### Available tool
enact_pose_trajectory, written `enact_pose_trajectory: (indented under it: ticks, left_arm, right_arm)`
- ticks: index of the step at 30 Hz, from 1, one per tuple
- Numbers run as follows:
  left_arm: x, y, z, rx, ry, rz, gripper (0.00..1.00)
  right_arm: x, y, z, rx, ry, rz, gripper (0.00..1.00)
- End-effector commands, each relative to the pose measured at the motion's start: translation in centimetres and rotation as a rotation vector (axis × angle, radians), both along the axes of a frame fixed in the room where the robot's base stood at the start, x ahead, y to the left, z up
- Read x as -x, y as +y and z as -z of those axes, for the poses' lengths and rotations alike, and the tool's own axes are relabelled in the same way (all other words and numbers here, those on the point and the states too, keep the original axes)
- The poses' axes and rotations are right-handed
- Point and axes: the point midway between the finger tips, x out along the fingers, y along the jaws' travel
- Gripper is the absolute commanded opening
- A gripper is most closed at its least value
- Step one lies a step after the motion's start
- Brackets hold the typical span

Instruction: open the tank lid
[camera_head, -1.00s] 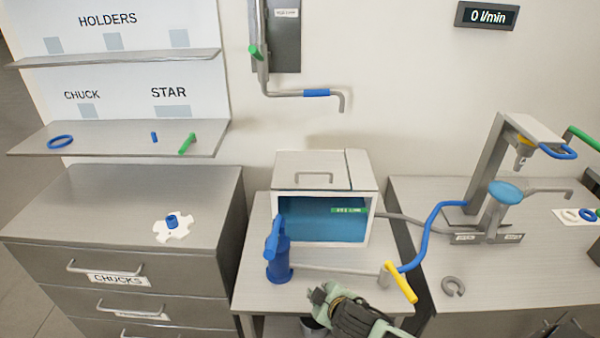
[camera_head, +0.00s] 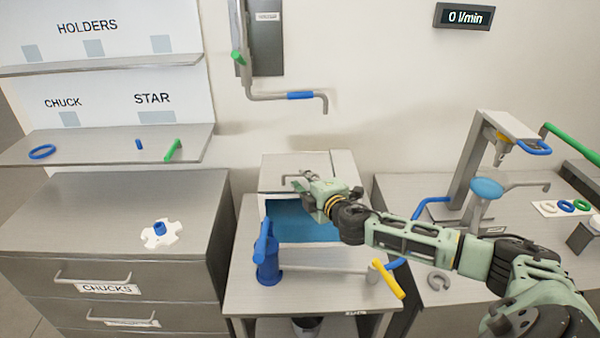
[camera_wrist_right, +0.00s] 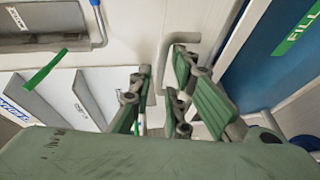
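The tank is a pale box with a blue front window (camera_head: 285,222). Its flat lid (camera_head: 285,162) lies closed on top, with a bent bar handle (camera_head: 291,178) on it. My right gripper (camera_head: 300,184) is over the lid at the handle. In the right wrist view its two green fingers (camera_wrist_right: 160,95) are apart. The lid handle (camera_wrist_right: 192,48) shows between and just beyond the fingers; contact cannot be told. My right wrist and arm hide the right part of the tank front. My left gripper is not in view.
A blue pump-like post (camera_head: 268,262) stands in front of the tank, and a yellow-handled lever (camera_head: 388,280) is to its right. A wall pipe with a blue sleeve (camera_head: 300,96) hangs above. A drawer cabinet (camera_head: 110,220) stands left across a gap.

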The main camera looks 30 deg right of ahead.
Motion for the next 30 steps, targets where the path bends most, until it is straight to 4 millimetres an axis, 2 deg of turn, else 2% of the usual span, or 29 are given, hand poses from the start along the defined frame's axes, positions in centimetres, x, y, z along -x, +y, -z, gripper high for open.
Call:
enact_pose_trajectory:
  ticks: [3, 10, 20, 26, 30]
  left_arm:
    - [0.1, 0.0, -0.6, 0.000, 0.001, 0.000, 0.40]
    - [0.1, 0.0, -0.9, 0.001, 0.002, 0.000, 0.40]
    - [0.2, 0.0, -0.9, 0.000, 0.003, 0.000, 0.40]
    - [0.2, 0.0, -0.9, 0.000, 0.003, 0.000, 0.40]
    - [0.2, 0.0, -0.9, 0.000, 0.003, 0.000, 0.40]
  right_arm:
    - [-1.7, -0.1, 0.1, -0.002, 0.000, 0.000, 0.16]
    - [-3.5, -0.5, 0.6, -0.001, 0.001, -0.001, 0.16]
    - [-3.9, -0.5, 0.8, -0.001, 0.001, -0.001, 0.16]
    - [-3.8, -0.5, 0.8, -0.001, 0.001, -0.001, 0.01]
    - [-3.8, -0.5, 0.7, -0.001, 0.001, -0.001, 0.00]
